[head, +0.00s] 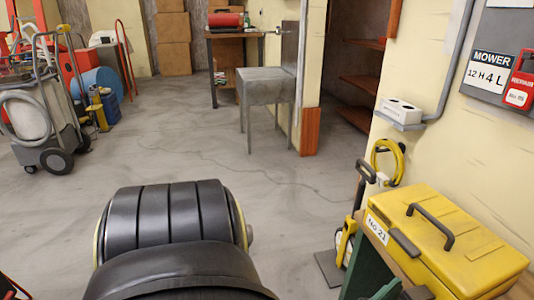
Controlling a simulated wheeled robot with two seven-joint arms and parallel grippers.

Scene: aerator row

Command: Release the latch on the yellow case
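The yellow case (470,262) sits at the lower right on a stand beside the wall. It has a black arched handle (432,222) on top and a "No 21" label (377,229) on its near left side. A dark bar-shaped piece (404,243), which looks like a latch, lies along the case's left edge. I cannot tell whether it is fastened. Another dark piece shows below the case at the picture's bottom edge, partly cut off. Neither of my grippers shows in this view.
A yellow hand truck-like tool (350,225) stands left of the case. A grey metal table (265,87) and a wheeled cart (40,110) stand farther back. The middle floor is clear.

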